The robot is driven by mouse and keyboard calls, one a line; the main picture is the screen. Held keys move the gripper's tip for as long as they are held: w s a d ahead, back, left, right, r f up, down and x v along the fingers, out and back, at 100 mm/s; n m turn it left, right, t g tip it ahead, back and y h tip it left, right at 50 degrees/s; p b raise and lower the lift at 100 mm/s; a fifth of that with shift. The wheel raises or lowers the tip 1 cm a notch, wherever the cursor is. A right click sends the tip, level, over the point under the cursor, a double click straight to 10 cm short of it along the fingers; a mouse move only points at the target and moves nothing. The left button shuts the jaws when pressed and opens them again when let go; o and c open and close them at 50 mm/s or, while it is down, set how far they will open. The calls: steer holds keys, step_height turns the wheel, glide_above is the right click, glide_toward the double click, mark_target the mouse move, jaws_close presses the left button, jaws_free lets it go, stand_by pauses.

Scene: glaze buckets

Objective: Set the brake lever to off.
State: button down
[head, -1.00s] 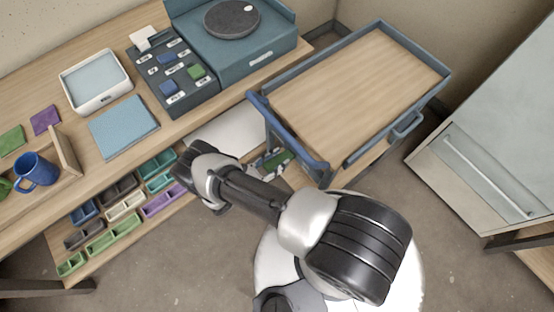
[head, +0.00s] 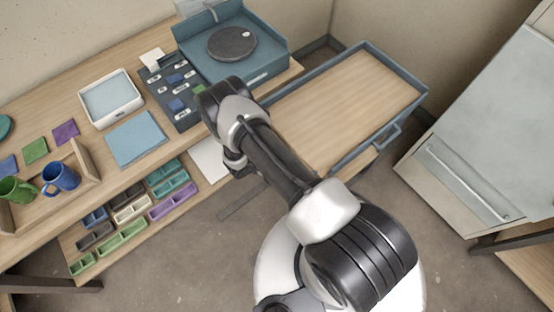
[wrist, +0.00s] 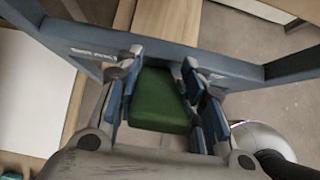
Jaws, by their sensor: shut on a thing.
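The brake lever's green paddle (wrist: 158,100) shows in the wrist view, in front of the cart's blue-grey frame (wrist: 230,68). My gripper (wrist: 160,70) is shut on the green paddle, with a blue-padded finger on each side of it. The paddle's far end and pivot are not clear. In the head view the cart (head: 352,102) stands right of the workbench. My arm covers its near-left corner, the lever and the gripper there. A small white label on the frame is unreadable in the wrist view.
The workbench (head: 60,125) runs along the left, with a white tray (head: 110,98), a blue mug (head: 60,177) and a button panel (head: 180,95). Coloured bins sit on the shelf below. A pale cabinet (head: 480,130) stands at the right. The cart top is empty.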

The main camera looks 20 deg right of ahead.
steer(key=shift+w+d+r+y+p, duration=0.15)
steer(key=shift+d+y+p, duration=0.15)
steer(key=shift+y, duration=0.2)
steer(key=c, duration=1)
jaws_free()
steer(key=shift+c, duration=0.2)
steer(key=shift+a, duration=0.1)
steer(key=shift+a+r, duration=0.2)
steer(key=shift+r, duration=0.15)
steer(key=s+a, duration=0.4)
steer(key=a, duration=0.7)
steer(key=shift+a, duration=0.25)
steer(key=shift+a, duration=0.1)
